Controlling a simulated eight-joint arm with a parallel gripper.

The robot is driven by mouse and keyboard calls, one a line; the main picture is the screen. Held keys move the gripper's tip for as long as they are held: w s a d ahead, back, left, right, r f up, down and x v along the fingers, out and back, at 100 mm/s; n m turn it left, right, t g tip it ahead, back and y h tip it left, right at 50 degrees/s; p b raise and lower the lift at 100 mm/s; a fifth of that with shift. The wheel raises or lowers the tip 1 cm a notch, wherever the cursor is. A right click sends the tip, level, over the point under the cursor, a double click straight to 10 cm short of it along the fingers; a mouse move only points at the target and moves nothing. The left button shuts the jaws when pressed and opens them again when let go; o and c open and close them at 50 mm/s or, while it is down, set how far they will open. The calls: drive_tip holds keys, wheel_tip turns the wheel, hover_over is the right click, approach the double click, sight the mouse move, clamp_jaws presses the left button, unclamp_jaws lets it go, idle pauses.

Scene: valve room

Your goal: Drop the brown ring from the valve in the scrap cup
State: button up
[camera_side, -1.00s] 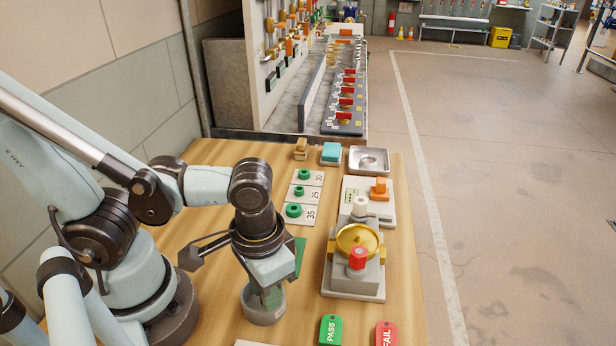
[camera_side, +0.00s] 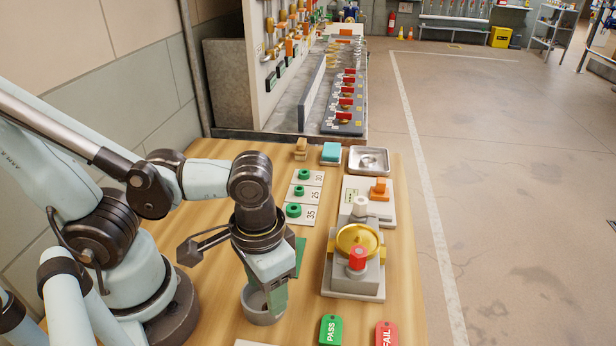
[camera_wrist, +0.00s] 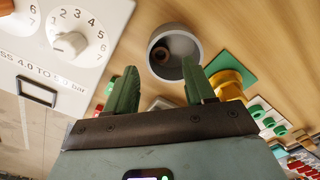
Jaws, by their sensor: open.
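The scrap cup (camera_side: 264,319) is a round grey cup standing on the wooden table. In the wrist view, the brown ring (camera_wrist: 161,56) lies inside the cup (camera_wrist: 196,46), against one side of its floor. My gripper (camera_wrist: 161,88) is open and empty, with its green fingers apart near the cup. In the side view, my gripper (camera_side: 272,296) is over the cup and partly hides its opening. The valve (camera_side: 353,284), with a yellow wheel and a red knob, stands to the right, apart from the gripper.
A green mat (camera_wrist: 236,66) with a brass piece (camera_wrist: 229,84) lies near the cup. Green PASS (camera_side: 330,330) and red FAIL (camera_side: 386,334) tags lie at the front. Green rings sit on numbered cards (camera_side: 310,193). A steel tray (camera_side: 369,160) stands at the back. A white dial panel (camera_wrist: 86,18) is beside the cup.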

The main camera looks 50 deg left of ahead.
wheel_tip(320, 180, up, 11)
idle(0.8)
drive_tip(key=w+a+f+t, duration=0.2)
drive_tip(key=w+a+t, duration=0.5)
drive_tip(key=w+a, duration=0.3)
drive_tip(key=shift+w+a+f, duration=0.2)
drive_tip(key=shift+w+a, duration=0.2)
drive_tip(key=shift+w, duration=0.8)
idle(0.4)
